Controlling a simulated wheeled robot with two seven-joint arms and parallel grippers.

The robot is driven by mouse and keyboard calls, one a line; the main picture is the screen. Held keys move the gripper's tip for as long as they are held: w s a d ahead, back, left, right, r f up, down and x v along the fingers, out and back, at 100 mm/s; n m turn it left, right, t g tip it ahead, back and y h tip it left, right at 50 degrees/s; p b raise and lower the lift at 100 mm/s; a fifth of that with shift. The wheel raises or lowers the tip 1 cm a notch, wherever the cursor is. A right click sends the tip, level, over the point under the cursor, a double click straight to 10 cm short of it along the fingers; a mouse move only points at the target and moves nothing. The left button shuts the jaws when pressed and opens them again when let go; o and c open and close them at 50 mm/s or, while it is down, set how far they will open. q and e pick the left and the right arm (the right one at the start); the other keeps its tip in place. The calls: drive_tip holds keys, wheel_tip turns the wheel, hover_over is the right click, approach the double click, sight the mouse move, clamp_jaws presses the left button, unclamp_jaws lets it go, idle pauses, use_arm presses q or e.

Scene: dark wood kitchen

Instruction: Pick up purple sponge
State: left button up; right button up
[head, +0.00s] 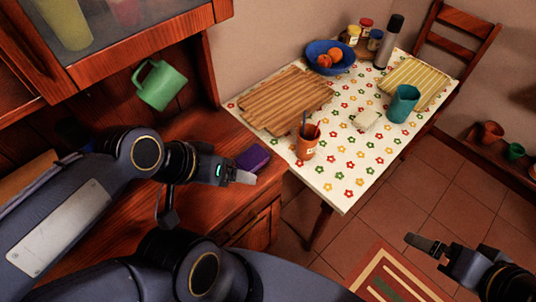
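The purple sponge (254,158) lies on the dark wood counter near its right edge. My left gripper (245,177) is just in front of the sponge, low over the counter, with its fingertips pointing right. In the picture the fingertips are just below the sponge, and the sponge does not appear to be between them. Whether the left fingers are open or shut does not show clearly. My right gripper (425,243) is at the lower right over the floor, away from the sponge. Its finger opening is also unclear.
A green mug (160,86) hangs above the counter below the cabinet (110,60). To the right, a flowered table (342,187) holds an orange cup (307,142), a cutting board (285,98), a teal cup (403,103) and a blue fruit bowl (342,67).

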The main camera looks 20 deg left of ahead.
use_arm(q)
drive_tip(key=m+g+y+b, duration=0.2)
drive_tip(key=m+g+y, duration=0.2)
drive_tip(key=m+g, duration=0.2)
hover_over(252, 156)
wheel_tip(252, 156, down, 10)
drive_tip(key=shift+d+f, duration=0.15)
drive_tip(key=shift+w+f, duration=0.2)
drive_tip(key=shift+f, duration=0.45)
drive_tip(key=f, duration=0.7)
drive_tip(key=shift+s, duration=0.25)
drive_tip(key=c, duration=1.1)
